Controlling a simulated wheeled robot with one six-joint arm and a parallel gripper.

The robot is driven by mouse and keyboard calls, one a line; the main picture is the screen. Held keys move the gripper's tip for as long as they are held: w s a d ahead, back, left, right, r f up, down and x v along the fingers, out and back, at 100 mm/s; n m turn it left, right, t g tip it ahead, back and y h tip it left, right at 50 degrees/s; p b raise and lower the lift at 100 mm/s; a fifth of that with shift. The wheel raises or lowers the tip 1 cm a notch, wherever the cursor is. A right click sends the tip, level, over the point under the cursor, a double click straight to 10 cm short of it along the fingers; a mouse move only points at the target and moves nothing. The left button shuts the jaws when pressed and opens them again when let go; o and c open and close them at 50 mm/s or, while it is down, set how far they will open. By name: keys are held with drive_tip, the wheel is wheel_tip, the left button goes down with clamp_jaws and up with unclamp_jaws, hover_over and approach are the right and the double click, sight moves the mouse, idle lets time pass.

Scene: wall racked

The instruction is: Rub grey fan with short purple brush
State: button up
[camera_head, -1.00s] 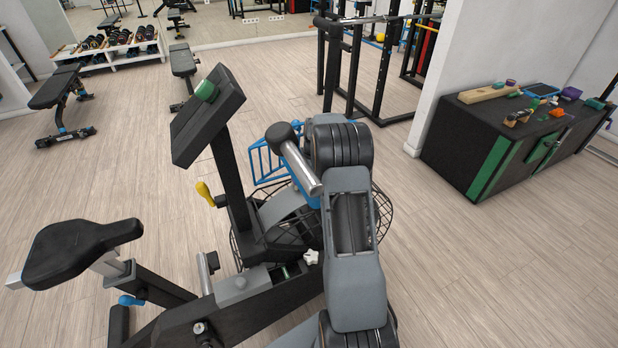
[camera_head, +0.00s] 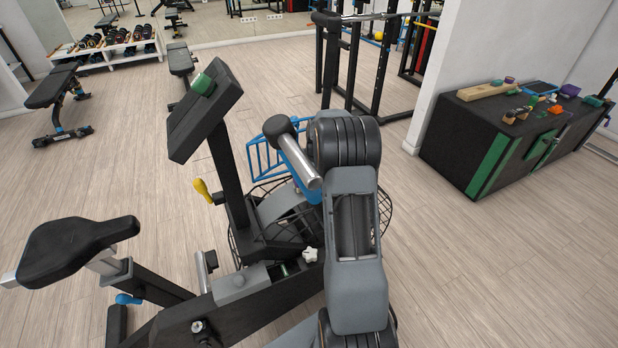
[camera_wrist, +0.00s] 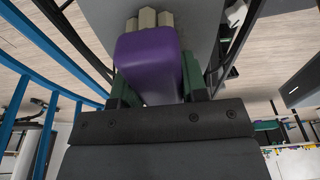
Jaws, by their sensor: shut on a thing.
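The short purple brush (camera_wrist: 148,58) is held between the dark green fingers of my gripper (camera_wrist: 158,78) in the wrist view. Its beige bristle tufts (camera_wrist: 148,19) point away from the wrist, toward a smooth grey surface (camera_wrist: 197,22) that looks like part of the grey fan. I cannot tell whether the bristles touch it. In the head view the grey fan (camera_head: 277,207) sits low at the front of the exercise bike, inside a black wire cage, and my arm covers part of it.
A blue frame (camera_head: 264,160) stands beside the fan, with blue bars (camera_wrist: 35,65) close by in the wrist view. The bike's black screen (camera_head: 205,112) and seat (camera_head: 75,250) are to the left. A black cabinet (camera_head: 455,150) with small items is at right. Floor between is clear.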

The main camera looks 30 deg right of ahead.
drive_tip(key=shift+s+a+r+b, duration=0.1)
drive_tip(key=shift+s+a+b, duration=0.1)
drive_tip(key=shift+s, duration=0.65)
drive_tip(key=shift+s+a+b, duration=0.1)
drive_tip(key=shift+s+b, duration=0.05)
drive_tip(key=shift+s, duration=0.65)
drive_tip(key=shift+d, duration=0.2)
drive_tip(key=shift+s+d, duration=0.1)
drive_tip(key=shift+d, duration=0.55)
